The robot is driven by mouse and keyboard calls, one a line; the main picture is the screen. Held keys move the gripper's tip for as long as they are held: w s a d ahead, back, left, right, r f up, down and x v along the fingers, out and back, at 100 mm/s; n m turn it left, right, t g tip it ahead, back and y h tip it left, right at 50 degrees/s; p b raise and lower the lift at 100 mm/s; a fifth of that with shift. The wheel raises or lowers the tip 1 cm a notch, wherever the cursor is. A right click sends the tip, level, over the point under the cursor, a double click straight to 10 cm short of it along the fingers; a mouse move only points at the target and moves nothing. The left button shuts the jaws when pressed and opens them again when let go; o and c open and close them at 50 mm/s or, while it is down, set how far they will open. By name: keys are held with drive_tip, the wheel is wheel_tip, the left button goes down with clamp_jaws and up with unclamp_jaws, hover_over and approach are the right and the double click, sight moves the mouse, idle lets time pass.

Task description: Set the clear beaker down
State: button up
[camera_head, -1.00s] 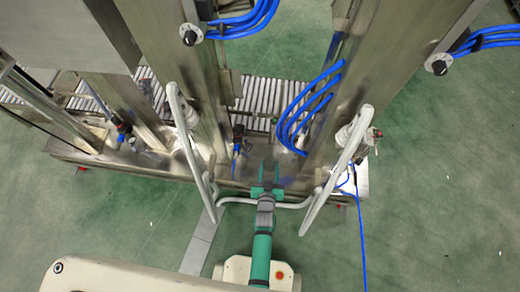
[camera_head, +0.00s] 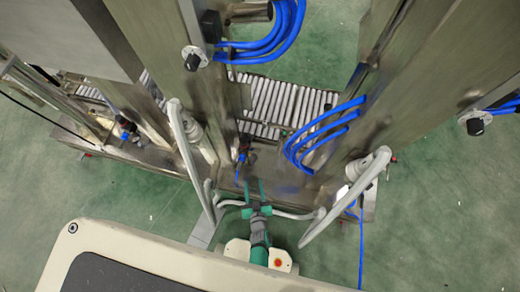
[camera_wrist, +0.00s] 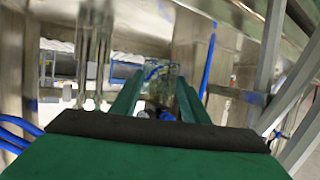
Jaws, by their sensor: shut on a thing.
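My gripper (camera_head: 254,188) reaches toward the machine's base, near the middle of the head view, with its two green fingers pointing away from me. In the wrist view my gripper (camera_wrist: 158,98) is shut on a see-through thing, the clear beaker (camera_wrist: 158,72), which shows faintly between the fingertips. The beaker's edges blend into the background, and its base is hard to make out. I cannot pick out the beaker in the head view, nor tell whether it touches any surface.
Bent grey tube rails (camera_head: 188,155) and (camera_head: 345,200) stand on both sides of my gripper. Metal pillars (camera_head: 165,60) rise beyond, with blue hoses (camera_head: 325,132) on the right one. A roller conveyor (camera_head: 285,100) lies behind. Green floor is open at the right (camera_head: 445,220).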

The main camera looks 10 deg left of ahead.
drive_tip(key=w, duration=0.4)
drive_tip(key=w+f, duration=0.1)
drive_tip(key=w, duration=0.3)
drive_tip(key=w+f, duration=0.1)
drive_tip(key=w, duration=0.2)
drive_tip(key=shift+w, duration=0.4)
drive_tip(key=shift+s+f, duration=0.1)
drive_tip(key=shift+f, duration=2.05)
drive_tip(key=shift+w+f, duration=0.2)
drive_tip(key=shift+f, duration=0.15)
drive_tip(key=shift+f, duration=0.1)
drive_tip(key=o, duration=1.1)
drive_tip(key=shift+o, duration=0.2)
